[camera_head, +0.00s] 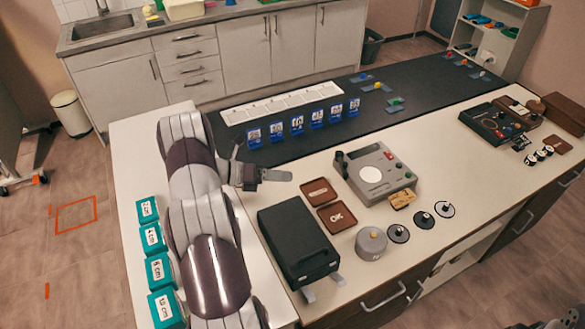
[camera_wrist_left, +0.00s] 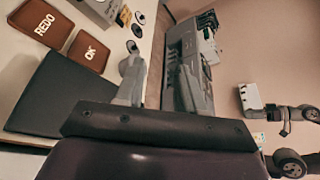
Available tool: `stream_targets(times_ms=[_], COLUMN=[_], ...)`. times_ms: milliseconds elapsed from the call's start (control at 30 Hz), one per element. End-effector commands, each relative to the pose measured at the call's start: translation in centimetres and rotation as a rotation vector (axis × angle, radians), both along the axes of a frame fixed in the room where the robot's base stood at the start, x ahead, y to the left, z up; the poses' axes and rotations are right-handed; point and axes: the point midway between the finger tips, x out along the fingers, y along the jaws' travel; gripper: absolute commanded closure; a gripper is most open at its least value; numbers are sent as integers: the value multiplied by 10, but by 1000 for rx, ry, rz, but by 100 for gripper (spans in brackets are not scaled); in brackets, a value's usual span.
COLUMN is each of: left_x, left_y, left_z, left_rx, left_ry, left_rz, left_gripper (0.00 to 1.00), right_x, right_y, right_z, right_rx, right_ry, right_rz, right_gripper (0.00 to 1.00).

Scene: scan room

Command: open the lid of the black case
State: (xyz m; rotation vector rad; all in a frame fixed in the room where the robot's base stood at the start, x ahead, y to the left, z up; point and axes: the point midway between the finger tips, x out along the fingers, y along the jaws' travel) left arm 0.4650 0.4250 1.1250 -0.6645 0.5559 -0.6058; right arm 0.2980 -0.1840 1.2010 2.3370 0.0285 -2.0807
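The black case (camera_head: 298,238) lies flat on the white worktop with its lid down. Two light grey tabs (camera_head: 308,295) stick out at its near edge. In the left wrist view the case's dark top (camera_wrist_left: 62,92) shows at the left, partly hidden by the gripper. My left gripper (camera_head: 265,163) is above the table, beyond the case's far left corner and apart from it. Its two fingers are spread with nothing between them, as the left wrist view (camera_wrist_left: 160,82) also shows. My right gripper is not in view.
Brown OK and REDO trays (camera_head: 337,217) lie right of the case, with a grey device (camera_head: 376,172) behind. A round grey weight (camera_head: 371,243) and black discs stand nearby. Teal blocks (camera_head: 153,239) line the left side. Blue number stands (camera_head: 297,125) stand on the black mat.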

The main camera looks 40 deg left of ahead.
Motion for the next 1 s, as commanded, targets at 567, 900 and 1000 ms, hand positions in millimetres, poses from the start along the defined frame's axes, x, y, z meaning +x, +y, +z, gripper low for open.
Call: stream_targets(times_ms=[567,900,1000], left_x=[26,26,26], left_y=[-25,-24,-24], left_z=[-11,-11,-11], left_rx=[0,0,0], left_ry=[0,0,0], left_rz=[2,2,2], left_gripper=[75,100,100], right_x=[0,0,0], right_y=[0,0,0], right_z=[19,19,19], right_rx=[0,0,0], right_ry=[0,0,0], right_rz=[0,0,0], right_gripper=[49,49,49])
